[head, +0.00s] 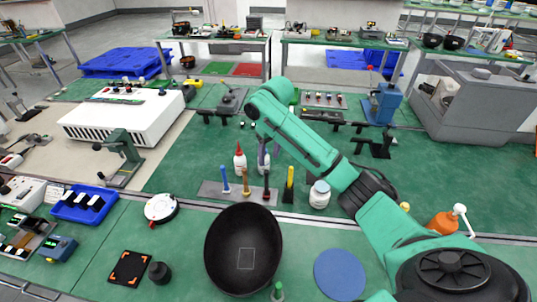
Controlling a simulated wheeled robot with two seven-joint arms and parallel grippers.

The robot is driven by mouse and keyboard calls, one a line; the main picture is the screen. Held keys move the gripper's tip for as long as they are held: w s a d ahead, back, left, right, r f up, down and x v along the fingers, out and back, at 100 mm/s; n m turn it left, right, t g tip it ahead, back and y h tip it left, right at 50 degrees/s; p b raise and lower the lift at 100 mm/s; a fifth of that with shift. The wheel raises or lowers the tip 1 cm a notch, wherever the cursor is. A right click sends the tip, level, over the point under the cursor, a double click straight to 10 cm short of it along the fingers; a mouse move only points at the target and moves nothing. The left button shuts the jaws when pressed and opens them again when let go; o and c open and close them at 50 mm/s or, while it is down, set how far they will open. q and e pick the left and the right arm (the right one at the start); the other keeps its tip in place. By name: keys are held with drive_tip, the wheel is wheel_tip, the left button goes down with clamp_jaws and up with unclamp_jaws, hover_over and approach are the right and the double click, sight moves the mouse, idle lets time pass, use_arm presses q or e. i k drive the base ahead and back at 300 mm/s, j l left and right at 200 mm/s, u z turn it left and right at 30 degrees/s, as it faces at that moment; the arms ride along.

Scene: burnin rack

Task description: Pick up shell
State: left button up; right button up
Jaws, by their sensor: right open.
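A large black bowl-shaped piece (220,250), which seems to be the shell, lies with its hollow side facing me at the front middle of the green table. A small square outline shows on its inner bottom. My right arm comes in from the lower right and reaches up and left over the table. My right gripper (264,145) is at its far end, open, small and partly hidden. It is behind the row of tools, well apart from the black piece. My left gripper is not in view.
Upright coloured tools (246,182) stand behind the black piece, with a white jar (319,194) to their right. A blue disc (340,275) lies right of it. A white round device (160,208) and an orange-marked black square (130,267) are left. An orange bottle (443,223) stands right.

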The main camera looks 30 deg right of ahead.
sight(243, 250)
drive_tip(key=k, duration=2)
